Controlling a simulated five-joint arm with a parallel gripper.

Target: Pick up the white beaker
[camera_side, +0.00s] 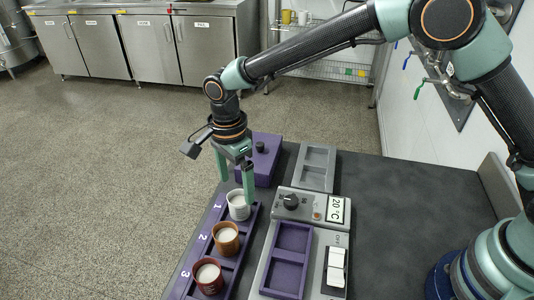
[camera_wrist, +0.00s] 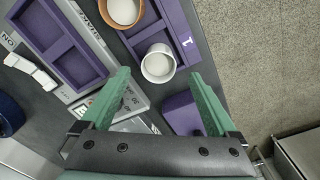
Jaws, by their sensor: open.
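The white beaker (camera_side: 238,206) with white contents stands upright in the slot marked 1 of the purple rack (camera_side: 233,262). In the wrist view the white beaker (camera_wrist: 158,66) is ahead of the fingertips, roughly midway between them. My gripper (camera_side: 235,184) is open and empty, its fingers pointing down at and just above the beaker. In the wrist view my gripper (camera_wrist: 165,78) shows its two green fingers spread wide. In the side view, one finger partly overlaps the right side of the beaker, and I cannot tell whether they touch.
An orange-brown beaker (camera_side: 226,238) stands by mark 2 and a dark red one (camera_side: 208,276) by mark 3. A purple box (camera_side: 262,158) with a knob is behind. A control unit (camera_side: 312,207) reading 20°C and a grey tray (camera_side: 317,166) stand to the right.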

